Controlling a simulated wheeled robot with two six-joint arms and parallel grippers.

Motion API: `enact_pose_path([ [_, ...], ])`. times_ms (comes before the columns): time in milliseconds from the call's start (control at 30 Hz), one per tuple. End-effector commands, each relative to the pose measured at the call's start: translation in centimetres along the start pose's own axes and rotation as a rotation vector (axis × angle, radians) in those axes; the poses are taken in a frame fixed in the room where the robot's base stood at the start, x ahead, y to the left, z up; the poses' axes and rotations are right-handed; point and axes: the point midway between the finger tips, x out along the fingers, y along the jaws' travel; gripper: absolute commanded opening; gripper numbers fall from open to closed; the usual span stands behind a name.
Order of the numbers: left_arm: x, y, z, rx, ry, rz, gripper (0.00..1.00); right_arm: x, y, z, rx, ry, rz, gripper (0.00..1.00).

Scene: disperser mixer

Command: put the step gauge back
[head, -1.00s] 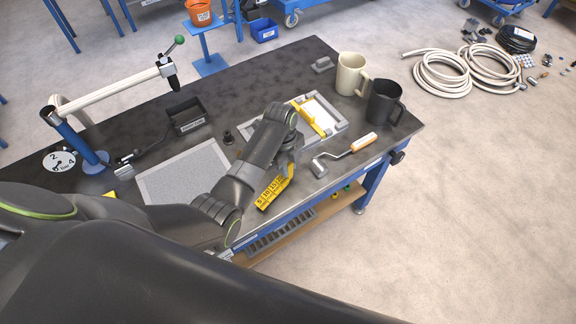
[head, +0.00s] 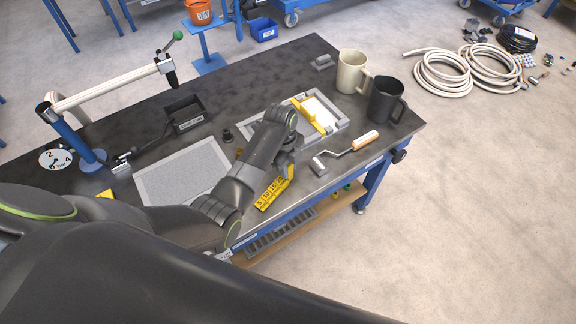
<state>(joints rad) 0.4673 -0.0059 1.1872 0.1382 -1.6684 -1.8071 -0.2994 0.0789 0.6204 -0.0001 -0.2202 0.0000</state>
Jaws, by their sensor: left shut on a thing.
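The step gauge is a yellow bar with black numbers (head: 270,192), tilted at the near edge of the table. My left gripper (head: 287,164) is at its upper right end and is shut on it. My own wrist covers most of the fingers, and I cannot tell whether the gauge touches the table. My right gripper is not in view.
A grey framed tray (head: 338,128) with a yellow bar (head: 309,116) lies beyond my gripper. A roller with an orange handle (head: 365,140) lies to the right, below a cream mug (head: 351,72) and black mug (head: 384,100). A pale grey mat (head: 175,175) lies left.

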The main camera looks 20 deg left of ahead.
Motion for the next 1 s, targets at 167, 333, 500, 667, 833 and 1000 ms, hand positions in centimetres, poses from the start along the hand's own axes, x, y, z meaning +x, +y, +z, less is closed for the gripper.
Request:
enact_pose_path([
  [167,0.4,0.0,0.0,0.0,0.0,0.0,0.0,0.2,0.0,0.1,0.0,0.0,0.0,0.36],
  [333,0.8,0.0,0.1,0.0,0.0,-0.001,0.0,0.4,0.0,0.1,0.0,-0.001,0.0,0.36],
  [500,0.8,0.0,0.1,0.0,0.0,-0.001,0.39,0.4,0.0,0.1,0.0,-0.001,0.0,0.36],
  [667,0.8,0.0,0.1,0.0,0.0,-0.001,0.49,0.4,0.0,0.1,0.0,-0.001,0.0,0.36],
  [833,0.8,0.0,0.1,0.0,0.0,0.0,0.49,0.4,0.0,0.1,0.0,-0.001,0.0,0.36],
  [1000,-0.2,-0.1,0.1,0.0,-0.001,-0.003,0.49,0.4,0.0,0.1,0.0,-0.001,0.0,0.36],
])
